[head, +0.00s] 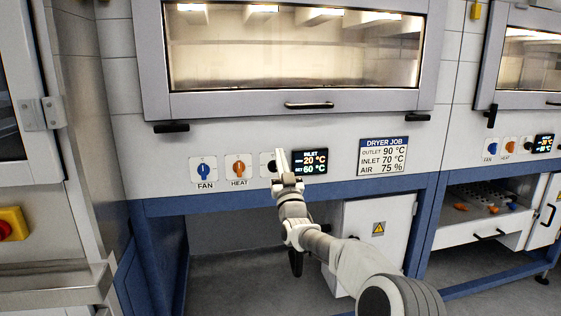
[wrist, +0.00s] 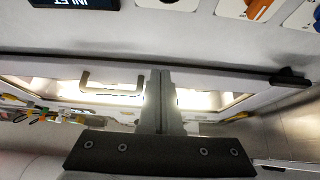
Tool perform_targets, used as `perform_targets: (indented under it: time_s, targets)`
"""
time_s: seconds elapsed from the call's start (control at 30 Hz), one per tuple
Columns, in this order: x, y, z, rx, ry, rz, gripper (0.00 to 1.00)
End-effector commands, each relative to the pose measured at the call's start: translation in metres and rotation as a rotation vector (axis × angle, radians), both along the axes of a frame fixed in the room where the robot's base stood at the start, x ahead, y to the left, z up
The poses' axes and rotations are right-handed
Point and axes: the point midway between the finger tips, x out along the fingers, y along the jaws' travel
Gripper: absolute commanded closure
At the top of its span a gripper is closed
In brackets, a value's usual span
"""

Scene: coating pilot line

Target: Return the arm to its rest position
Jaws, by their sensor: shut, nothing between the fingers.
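My arm reaches up from the lower right in the head view. My gripper (head: 281,162) points up at the dryer's control panel, with its fingers together and nothing between them. It stands in front of a dark control (head: 267,166), partly covering it, just left of the inlet display (head: 310,161). I cannot tell whether the fingertips touch the panel. In the wrist view, the closed fingers (wrist: 161,85) show at the middle, and part of the inlet display (wrist: 75,3) appears upside down at the top left.
A blue fan knob (head: 204,172) and an orange heat knob (head: 238,169) sit left of the gripper. A dryer job sign (head: 383,157) is to the right. The dryer window's handle (head: 308,105) juts out above. A white cabinet (head: 401,225) stands below, behind my arm.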

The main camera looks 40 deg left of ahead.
Motion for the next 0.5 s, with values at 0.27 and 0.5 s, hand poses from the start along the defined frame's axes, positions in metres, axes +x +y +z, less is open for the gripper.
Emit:
perform_targets:
  time_s: [0.27, 0.5]
  targets:
    - [-0.001, -0.002, -0.008, 0.001, 0.0, -0.001, 1.0]
    - [0.006, -0.013, 0.013, -0.059, 0.02, 0.0, 1.0]
